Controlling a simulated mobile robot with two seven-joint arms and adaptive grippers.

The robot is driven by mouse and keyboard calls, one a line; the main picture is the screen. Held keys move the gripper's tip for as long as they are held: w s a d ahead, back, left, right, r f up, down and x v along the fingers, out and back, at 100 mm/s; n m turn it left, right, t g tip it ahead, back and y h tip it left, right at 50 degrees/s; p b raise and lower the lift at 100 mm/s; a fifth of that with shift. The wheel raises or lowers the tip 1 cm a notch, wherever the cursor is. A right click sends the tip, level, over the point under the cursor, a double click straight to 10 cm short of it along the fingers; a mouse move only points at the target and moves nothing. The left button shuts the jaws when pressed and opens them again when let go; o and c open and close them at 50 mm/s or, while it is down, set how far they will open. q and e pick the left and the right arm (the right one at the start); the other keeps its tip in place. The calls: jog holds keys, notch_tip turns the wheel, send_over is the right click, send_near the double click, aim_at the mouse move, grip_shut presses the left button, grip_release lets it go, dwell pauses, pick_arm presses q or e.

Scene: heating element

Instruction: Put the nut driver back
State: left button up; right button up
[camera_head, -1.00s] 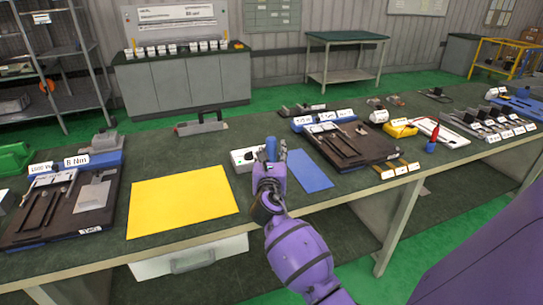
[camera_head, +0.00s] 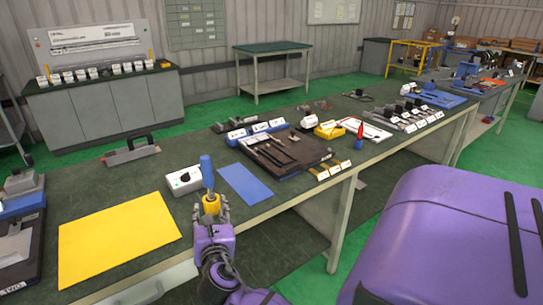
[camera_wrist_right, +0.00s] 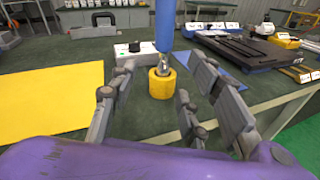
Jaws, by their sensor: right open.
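The nut driver, with a blue handle (camera_head: 206,170), stands upright in a yellow cylindrical holder (camera_head: 211,204) on the workbench. In the right wrist view the blue handle (camera_wrist_right: 164,25) runs out of the top edge, and its metal shank goes down into the yellow holder (camera_wrist_right: 161,84). My right gripper (camera_head: 213,222) is at the near side of the holder. In the wrist view its fingers (camera_wrist_right: 155,105) are spread to either side of the holder, with gaps to it. It holds nothing. My left gripper is out of view.
A yellow mat (camera_head: 118,238) lies left of the holder, a blue mat (camera_head: 245,184) right of it. A white box (camera_head: 184,180) with a black knob is just behind. A dark tool tray (camera_head: 285,153) and a red-handled tool (camera_head: 360,130) in a blue holder stand farther right.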

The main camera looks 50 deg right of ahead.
jog(key=s+a+f+m+g+y, duration=0.2)
jog(key=s+a+f+m+y, duration=0.3)
jog(key=s+f, duration=0.55)
jog(key=s+a+f+m+g+y, duration=0.1)
jog(key=s+a+f+m+g, duration=0.15)
jog(key=s+f+m, duration=0.8)
jog(key=s+a+f+m+y, duration=0.1)
jog(key=s+a+f+m, duration=0.1)
jog(key=s, duration=0.3)
jog(key=s+a+f+m+g+y, duration=0.1)
jog(key=s+a+f+m, duration=0.1)
jog(key=s+m, duration=0.3)
jog(key=s+a+f+m+y, duration=0.1)
jog(key=s+a+f+m, duration=0.1)
jog(key=s+f+m, duration=0.2)
jog(key=s, duration=0.2)
jog(key=shift+s+a, duration=0.3)
jog(key=shift+a, duration=0.1)
jog(key=shift+m, duration=0.25)
